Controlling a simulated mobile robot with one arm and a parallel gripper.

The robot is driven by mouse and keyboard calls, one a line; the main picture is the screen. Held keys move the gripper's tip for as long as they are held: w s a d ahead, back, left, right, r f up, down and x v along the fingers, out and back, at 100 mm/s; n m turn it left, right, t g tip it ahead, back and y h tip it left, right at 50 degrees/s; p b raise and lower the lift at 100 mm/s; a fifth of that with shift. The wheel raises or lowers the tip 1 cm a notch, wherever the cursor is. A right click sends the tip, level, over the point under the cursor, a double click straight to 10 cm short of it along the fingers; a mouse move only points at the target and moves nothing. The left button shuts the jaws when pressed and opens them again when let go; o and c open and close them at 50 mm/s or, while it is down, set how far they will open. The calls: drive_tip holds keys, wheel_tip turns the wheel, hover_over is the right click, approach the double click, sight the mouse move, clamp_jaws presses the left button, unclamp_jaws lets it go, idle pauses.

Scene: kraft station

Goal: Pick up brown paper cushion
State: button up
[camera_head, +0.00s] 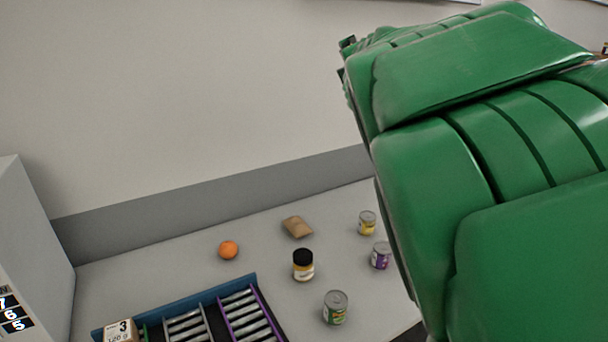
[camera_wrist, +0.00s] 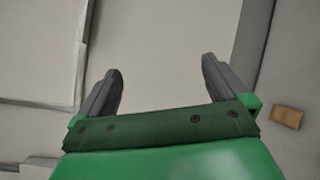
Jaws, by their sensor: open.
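The brown paper cushion (camera_head: 297,227) lies on the light grey table, between an orange and a yellow-labelled can in the head view. Nothing covers it there. My gripper (camera_wrist: 161,65) shows in the wrist view with its two dark fingers spread wide apart and nothing between them. A small brown piece (camera_wrist: 287,117) shows to the right of the fingers in the wrist view; I cannot tell whether it is the cushion. In the head view my green arm fills the right side, and I cannot make out the fingers there.
Around the cushion stand an orange (camera_head: 228,250), a dark jar (camera_head: 303,265), a green-labelled can (camera_head: 335,307), a purple can (camera_head: 381,255) and a yellow-labelled can (camera_head: 367,223). A blue-edged tray (camera_head: 183,307) holds racks at the front left. A wall rises behind the table.

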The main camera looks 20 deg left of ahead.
drive_tip(key=w+a+f+n+g+y, duration=0.1)
drive_tip(key=w+a+f+n, duration=0.25)
drive_tip(key=f, duration=0.55)
drive_tip(key=n+g+y, duration=0.4)
drive_tip(key=n+g, duration=0.2)
drive_tip(key=n, duration=0.9)
hover_over(305, 231)
drive_tip(key=s+d, duration=0.2)
wheel_tip(305, 231, down, 34)
drive_tip(key=f, duration=0.7)
drive_tip(key=shift+w+a+f, duration=0.2)
drive_tip(key=shift+a, duration=0.05)
drive_tip(key=shift+w+a+f, duration=0.1)
drive_tip(key=shift+f, duration=0.2)
drive_tip(key=shift+y, duration=0.3)
drive_tip(key=shift+x, duration=3.55)
drive_tip(key=shift+r, duration=0.15)
drive_tip(key=shift+c, duration=0.5)
drive_tip(key=c, duration=0.9)
